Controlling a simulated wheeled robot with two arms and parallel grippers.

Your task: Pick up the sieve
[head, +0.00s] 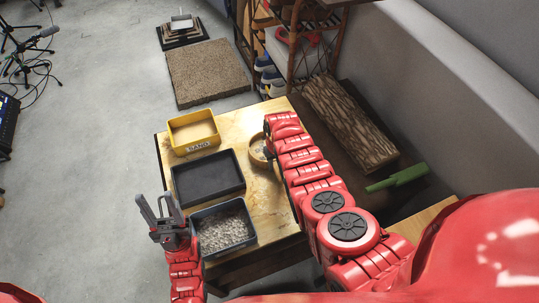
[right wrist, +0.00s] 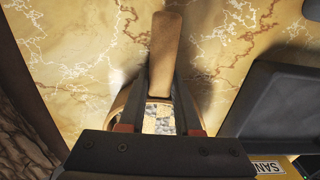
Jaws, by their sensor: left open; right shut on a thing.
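The sieve (head: 257,151) is a round wooden frame near the right side of the table, partly hidden behind my right arm in the head view. In the right wrist view its wooden handle (right wrist: 165,42) points up the picture, and its rim and mesh (right wrist: 158,118) show partly below, between the fingers. My right gripper (right wrist: 166,84) is shut on the sieve's handle. In the head view the right fingers are hidden by the arm. I cannot tell whether the sieve touches the table. My left gripper (head: 158,207) is open and empty, left of the gravel bin.
On the marbled yellow table (head: 265,208) stand a yellow bin labelled SAND (head: 194,131), an empty black tray (head: 208,178) and a dark bin of grey gravel (head: 223,228). A shelf rack (head: 285,50) stands behind. A green tool (head: 398,178) lies at right.

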